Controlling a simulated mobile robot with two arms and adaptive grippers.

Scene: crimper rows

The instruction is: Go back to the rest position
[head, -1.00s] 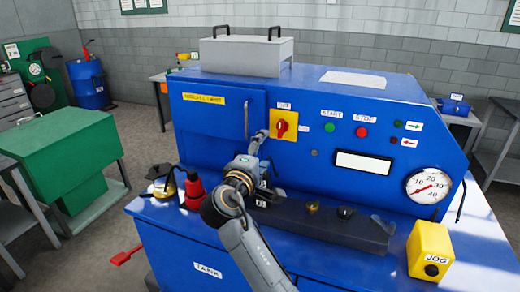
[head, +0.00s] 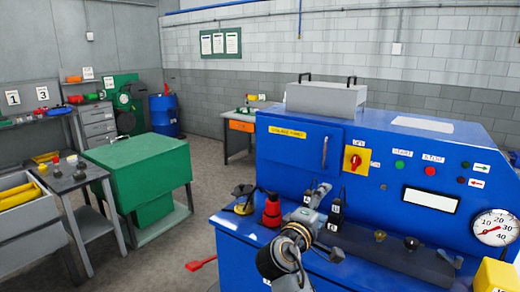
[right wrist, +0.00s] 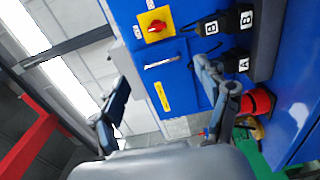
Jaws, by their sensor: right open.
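My right gripper (head: 318,194) is over the ledge of the blue machine (head: 300,170), lower and to the left of the red rotary switch (head: 355,161) on its yellow plate. In the right wrist view the two fingers of the right gripper (right wrist: 163,95) are spread apart with nothing between them. The red switch (right wrist: 156,26) shows beyond them, clear of both fingers. My left gripper is in neither view.
Black tools labelled A (right wrist: 238,64) and B (right wrist: 212,28) stand near the gripper. A red bottle-like object (head: 271,211) is on the ledge. A green cabinet (head: 145,160) and grey tables stand to the left, with open floor between.

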